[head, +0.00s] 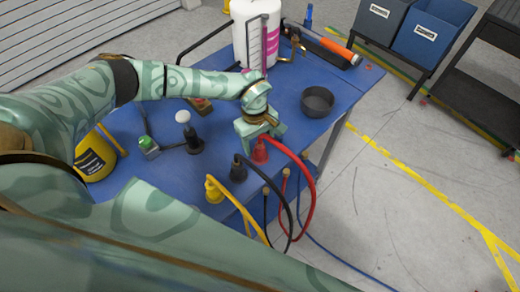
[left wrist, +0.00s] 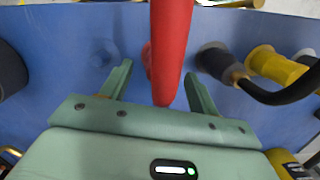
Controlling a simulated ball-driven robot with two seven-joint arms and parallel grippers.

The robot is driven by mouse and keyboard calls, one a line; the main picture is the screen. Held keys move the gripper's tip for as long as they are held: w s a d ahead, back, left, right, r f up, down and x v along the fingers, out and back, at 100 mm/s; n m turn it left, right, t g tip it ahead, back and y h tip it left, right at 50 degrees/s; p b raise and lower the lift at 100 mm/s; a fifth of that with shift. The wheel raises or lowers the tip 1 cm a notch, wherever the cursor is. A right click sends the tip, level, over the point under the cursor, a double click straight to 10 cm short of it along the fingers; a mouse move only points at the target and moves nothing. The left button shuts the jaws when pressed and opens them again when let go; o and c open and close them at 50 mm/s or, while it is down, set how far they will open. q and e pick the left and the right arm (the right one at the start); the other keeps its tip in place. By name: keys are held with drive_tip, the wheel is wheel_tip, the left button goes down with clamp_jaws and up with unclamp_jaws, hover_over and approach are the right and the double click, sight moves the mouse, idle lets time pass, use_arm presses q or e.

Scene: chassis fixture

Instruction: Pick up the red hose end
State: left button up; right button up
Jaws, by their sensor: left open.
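The red hose end (head: 260,154) sits upright on the blue table (head: 330,72), near its front edge, with a red hose looping off to the right and down. My left gripper (head: 258,131) is directly above it, pointing down. In the left wrist view my open left gripper (left wrist: 158,80) has a finger on either side of the red hose end (left wrist: 172,45), which shows as a long red shape. I cannot tell whether a finger touches it. My right gripper is not in view.
A black hose end (head: 238,170) and a yellow hose end (head: 214,190) stand to the left of the red one. A dark round bowl (head: 317,101) is to the right. A white canister (head: 250,35) and an orange-handled tool (head: 340,48) are at the back.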

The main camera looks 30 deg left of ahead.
sight(260, 144)
use_arm(q)
drive_tip(key=f, duration=0.4)
drive_tip(key=shift+d, duration=0.25)
drive_tip(key=shift+r, duration=0.15)
drive_tip(key=c, duration=1.3)
drive_tip(key=shift+s, duration=0.1)
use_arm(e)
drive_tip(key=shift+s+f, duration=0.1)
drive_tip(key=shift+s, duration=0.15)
use_arm(q)
drive_tip(key=shift+r, duration=0.1)
drive_tip(key=shift+r, duration=0.3)
wheel_tip(260, 144, up, 3)
drive_tip(key=shift+f, duration=0.2)
drive_tip(key=s+a+r, duration=0.1)
drive_tip(key=s+r, duration=0.2)
drive_tip(key=s, duration=0.1)
drive_tip(key=s+a+r+p, duration=0.1)
drive_tip(key=s+r, duration=0.2)
drive_tip(key=s, duration=0.2)
drive_tip(key=s+a+r, duration=0.2)
drive_tip(key=s+r, duration=0.1)
drive_tip(key=s, duration=0.1)
drive_tip(key=shift+s+r, duration=0.25)
drive_tip(key=shift+r, duration=0.05)
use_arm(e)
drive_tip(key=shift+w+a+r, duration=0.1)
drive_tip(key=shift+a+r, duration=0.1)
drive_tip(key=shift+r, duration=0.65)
